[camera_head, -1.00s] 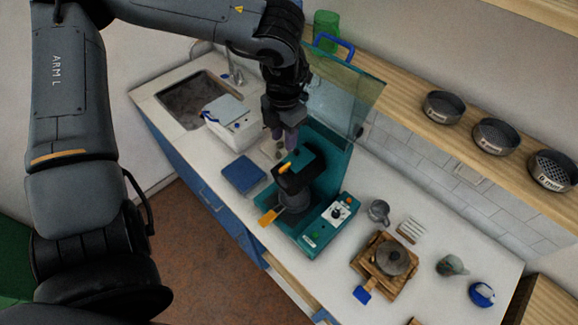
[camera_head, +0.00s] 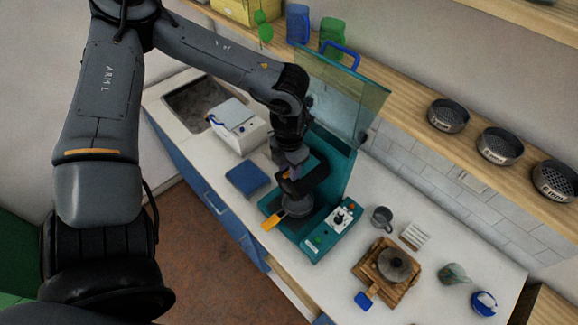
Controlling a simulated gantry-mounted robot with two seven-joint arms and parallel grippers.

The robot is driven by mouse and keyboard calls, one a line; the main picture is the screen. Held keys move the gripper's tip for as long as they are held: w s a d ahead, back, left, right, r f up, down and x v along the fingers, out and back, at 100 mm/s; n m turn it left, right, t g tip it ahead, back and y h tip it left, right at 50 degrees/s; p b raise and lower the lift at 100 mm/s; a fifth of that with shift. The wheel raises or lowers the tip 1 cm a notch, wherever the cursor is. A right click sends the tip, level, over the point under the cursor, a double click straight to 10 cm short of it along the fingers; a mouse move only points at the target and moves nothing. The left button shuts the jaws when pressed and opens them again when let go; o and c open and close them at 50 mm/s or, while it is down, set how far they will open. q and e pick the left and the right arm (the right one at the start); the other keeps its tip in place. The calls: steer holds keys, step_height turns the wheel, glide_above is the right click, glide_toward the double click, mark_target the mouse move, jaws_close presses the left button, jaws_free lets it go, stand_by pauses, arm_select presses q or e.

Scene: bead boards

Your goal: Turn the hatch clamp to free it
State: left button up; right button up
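The teal machine (camera_head: 326,224) stands on the white counter, with its clear tinted hood (camera_head: 358,95) raised. On it is a black clamp-like bracket (camera_head: 312,181) above a grey round body (camera_head: 297,206). A yellow-orange handle (camera_head: 271,222) sticks out from that body toward the counter's front edge. I cannot tell for sure which part is the hatch clamp. My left gripper (camera_head: 293,172) points down at the bracket's top and hides its orange tip. Its fingers are too small and covered to tell whether they are open, shut or touching. My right gripper is not in view.
A white box-like device (camera_head: 239,130) and a blue pad (camera_head: 247,178) lie left of the machine. A grey mug (camera_head: 382,217), a wooden board (camera_head: 372,284) with a round grey lidded thing (camera_head: 394,265), and a small jug (camera_head: 453,273) stand right. The raised hood stands close behind my gripper.

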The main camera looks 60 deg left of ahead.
arm_select(q)
jaws_close()
stand_by(0.4)
